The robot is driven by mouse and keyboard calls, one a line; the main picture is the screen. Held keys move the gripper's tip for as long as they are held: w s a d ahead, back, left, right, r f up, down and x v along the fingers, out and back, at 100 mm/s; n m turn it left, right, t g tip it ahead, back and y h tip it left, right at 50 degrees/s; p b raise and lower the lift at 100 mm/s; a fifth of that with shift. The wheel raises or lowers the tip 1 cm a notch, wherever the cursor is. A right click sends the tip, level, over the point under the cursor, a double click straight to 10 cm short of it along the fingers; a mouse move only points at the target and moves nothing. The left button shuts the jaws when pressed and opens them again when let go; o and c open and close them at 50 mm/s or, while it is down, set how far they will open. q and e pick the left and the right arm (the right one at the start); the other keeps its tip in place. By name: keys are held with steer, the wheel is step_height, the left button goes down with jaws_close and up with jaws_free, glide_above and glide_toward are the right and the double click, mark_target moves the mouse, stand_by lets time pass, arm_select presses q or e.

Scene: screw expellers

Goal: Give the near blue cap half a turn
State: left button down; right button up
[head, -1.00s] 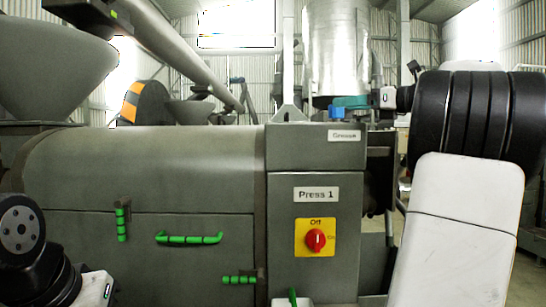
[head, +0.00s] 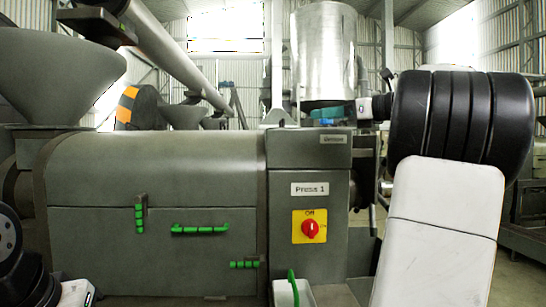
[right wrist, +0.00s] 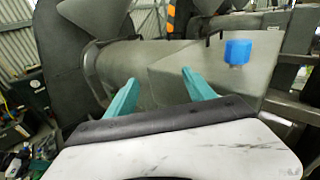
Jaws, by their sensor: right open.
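A blue cap (right wrist: 238,51) stands upright on top of the grey press (right wrist: 195,60) in the right wrist view, to the right of my right gripper's fingers. In the head view the blue cap (head: 326,122) shows small on the press's right-hand box, partly hidden by the teal fingers. My right gripper (head: 328,112) reaches in from the right over that box. Its two teal fingers (right wrist: 160,92) are spread and empty in the right wrist view, apart from the cap. My left gripper is out of view; only parts of my left arm show at lower left.
The press front carries a "Press 1" label (head: 310,189), a red switch on a yellow plate (head: 309,227) and green handles (head: 200,229). A light bin with a green handle (head: 292,288) is at the bottom. A hopper (head: 60,75) rises at left.

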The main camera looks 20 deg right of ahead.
steer(key=s+a+f+n+g+h, duration=0.1)
steer(key=a+f+n+g, duration=0.3)
steer(key=a+f, duration=0.6)
steer(key=shift+s+a+f+n, duration=0.3)
steer(key=shift+s+a+n, duration=0.45)
steer(key=shift+n, duration=0.65)
steer(key=shift+d, duration=0.1)
